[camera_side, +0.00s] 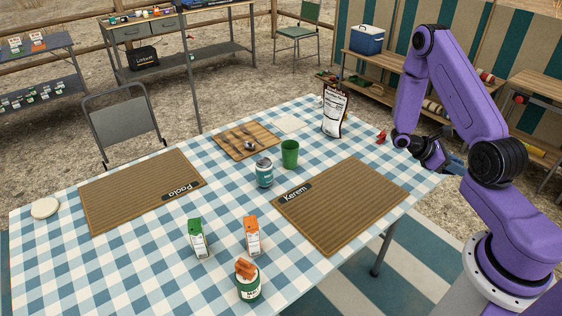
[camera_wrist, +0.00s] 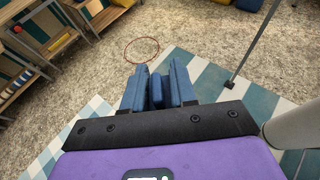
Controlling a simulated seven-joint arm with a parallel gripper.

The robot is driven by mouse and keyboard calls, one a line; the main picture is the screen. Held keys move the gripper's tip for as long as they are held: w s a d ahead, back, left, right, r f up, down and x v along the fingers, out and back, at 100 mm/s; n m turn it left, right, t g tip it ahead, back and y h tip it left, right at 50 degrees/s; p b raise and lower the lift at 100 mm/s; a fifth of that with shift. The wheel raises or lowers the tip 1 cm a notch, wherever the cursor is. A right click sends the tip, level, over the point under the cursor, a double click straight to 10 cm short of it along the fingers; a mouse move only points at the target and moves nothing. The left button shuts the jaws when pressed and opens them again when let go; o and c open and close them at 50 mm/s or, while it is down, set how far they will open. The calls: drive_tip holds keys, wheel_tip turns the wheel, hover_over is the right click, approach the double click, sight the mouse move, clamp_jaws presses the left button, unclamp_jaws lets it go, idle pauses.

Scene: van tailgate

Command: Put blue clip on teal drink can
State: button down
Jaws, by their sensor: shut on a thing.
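The teal drink can (camera_side: 264,174) stands upright on the checked tablecloth, beside a green cup. My gripper (camera_side: 452,164) is past the right end of the table, well away from the can. In the wrist view my gripper (camera_wrist: 158,82) is shut on a small blue piece between its dark blue fingers, which looks like the blue clip (camera_wrist: 157,94). The fingers hide much of it, and its colour is close to theirs. The can is not in the wrist view.
The green cup (camera_side: 290,154), a standing pouch (camera_side: 334,110) and the Kerem mat (camera_side: 342,212) surround the can. A red item (camera_side: 381,136) lies near the right table edge. Two cartons and a green can (camera_side: 248,288) with an orange clip (camera_side: 245,268) stand in front.

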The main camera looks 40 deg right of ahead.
drive_tip(key=s+a+r+m+g+y, duration=0.1)
drive_tip(key=a+m+g+y, duration=0.2)
drive_tip(key=a+m+y, duration=1.5)
drive_tip(key=w+a+r+m+t+y, duration=0.1)
drive_tip(key=w+a+m+t+y, duration=0.1)
drive_tip(key=w+a+t, duration=0.5)
drive_tip(key=w+a+m+t+y, duration=0.15)
drive_tip(key=w+a, duration=0.25)
drive_tip(key=a, duration=0.6)
drive_tip(key=w+a+r+m+t, duration=0.1)
drive_tip(key=w+a+m+t, duration=0.1)
drive_tip(key=w+m+t, duration=0.35)
drive_tip(key=w+a+r+m+t, duration=0.2)
drive_tip(key=w+m+t, duration=0.1)
drive_tip(key=w, duration=0.5)
drive_tip(key=m+t+h, duration=0.3)
drive_tip(key=m+t, duration=0.2)
drive_tip(key=m, duration=0.1)
hover_over(258, 161)
drive_tip(key=s, duration=0.1)
wheel_tip(258, 161, down, 6)
drive_tip(key=shift+d+f, duration=0.1)
drive_tip(key=shift+f, duration=0.05)
drive_tip(key=shift+w+f, duration=0.4)
drive_tip(key=shift+f, duration=0.1)
drive_tip(key=shift+w+f, duration=0.15)
drive_tip(key=shift+f, duration=1.5)
